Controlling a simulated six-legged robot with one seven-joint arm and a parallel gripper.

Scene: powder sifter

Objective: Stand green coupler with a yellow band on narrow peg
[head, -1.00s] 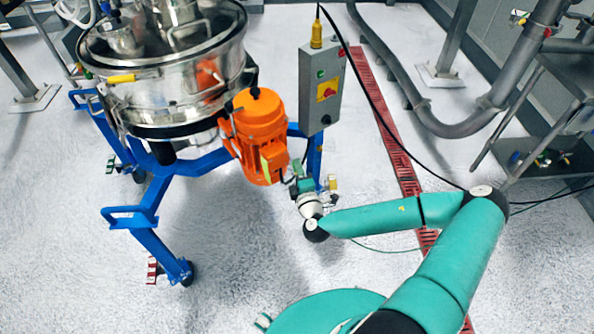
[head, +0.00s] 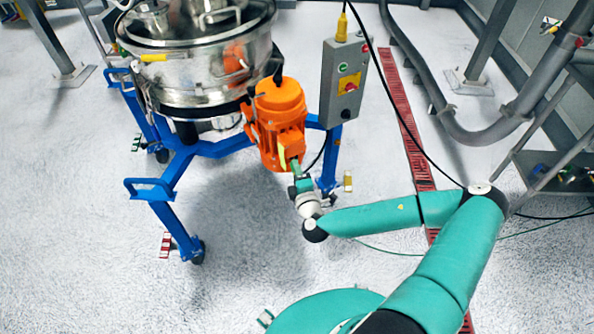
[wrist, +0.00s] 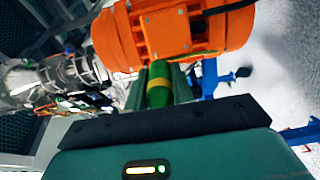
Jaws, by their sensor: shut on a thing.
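The green coupler with a yellow band (wrist: 158,82) is in my gripper (wrist: 158,92), between the two green fingers in the wrist view. Its far end lies just in front of the orange motor in that view; I cannot tell whether they touch. In the head view my gripper (head: 297,178) is just below the motor, and the coupler is a small green patch (head: 295,165) there. I cannot make out the narrow peg in either view.
The orange motor (head: 277,117) hangs on the steel sifter (head: 200,75) with blue legs (head: 171,203). A grey control box (head: 344,80) with a hanging black cable stands to its right. Open speckled floor lies below, and a red floor grate (head: 405,140) runs on the right.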

